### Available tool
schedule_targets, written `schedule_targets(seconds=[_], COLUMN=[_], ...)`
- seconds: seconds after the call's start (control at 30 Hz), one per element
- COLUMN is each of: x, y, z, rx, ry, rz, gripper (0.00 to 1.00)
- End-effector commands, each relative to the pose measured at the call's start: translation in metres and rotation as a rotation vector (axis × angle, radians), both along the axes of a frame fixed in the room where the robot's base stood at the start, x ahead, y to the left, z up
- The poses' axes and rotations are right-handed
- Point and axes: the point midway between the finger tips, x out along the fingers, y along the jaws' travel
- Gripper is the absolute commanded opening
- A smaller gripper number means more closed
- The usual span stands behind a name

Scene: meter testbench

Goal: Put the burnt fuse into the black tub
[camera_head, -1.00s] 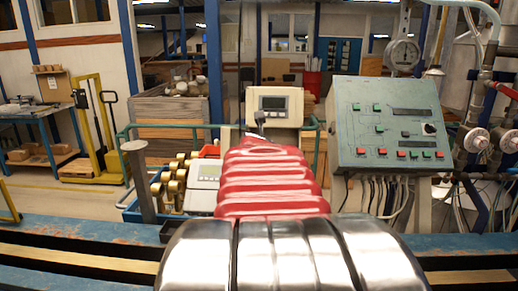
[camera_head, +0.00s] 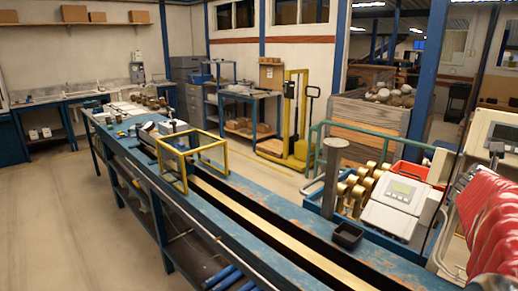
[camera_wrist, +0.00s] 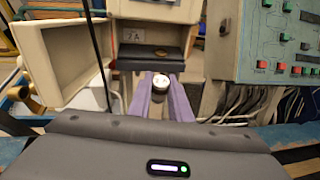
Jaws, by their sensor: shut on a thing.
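My gripper (camera_wrist: 160,90) shows in the wrist view with two purple fingers. It is shut on a small pale, round-ended piece, the fuse (camera_wrist: 160,80), at the fingertips. Whether the fuse is burnt cannot be told. Behind the fingertips is a grey housing with a dark slot (camera_wrist: 150,54); I cannot tell whether the fuse touches it. The small black tub (camera_head: 347,235) stands open on the blue bench (camera_head: 285,222) in the head view. It looks empty. My gripper is out of the head view; only my red arm shows at the right edge.
A grey post (camera_head: 333,170) stands behind the tub. A yellow frame (camera_head: 190,165) stands farther left on the bench. In the wrist view, an open beige cover (camera_wrist: 55,55) is at left and a control panel (camera_wrist: 265,45) at right.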

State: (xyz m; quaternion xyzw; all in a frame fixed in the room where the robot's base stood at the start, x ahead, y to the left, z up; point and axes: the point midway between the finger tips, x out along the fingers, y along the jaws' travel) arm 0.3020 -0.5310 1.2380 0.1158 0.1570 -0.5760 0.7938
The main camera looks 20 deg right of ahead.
Motion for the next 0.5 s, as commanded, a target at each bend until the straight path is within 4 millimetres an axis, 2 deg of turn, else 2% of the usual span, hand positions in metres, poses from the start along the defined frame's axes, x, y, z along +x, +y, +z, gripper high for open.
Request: schedule_targets(seconds=[0.27,0.37,0.5], x=[-0.001,-0.007,-0.025], y=[0.000,-0.002,-0.005], z=[0.000,0.000,-0.012], rx=[0.000,0.000,0.001], ry=[0.001,0.001,0.004], rz=[-0.032,-0.083,-0.179], gripper=[0.00,0.00,0.00])
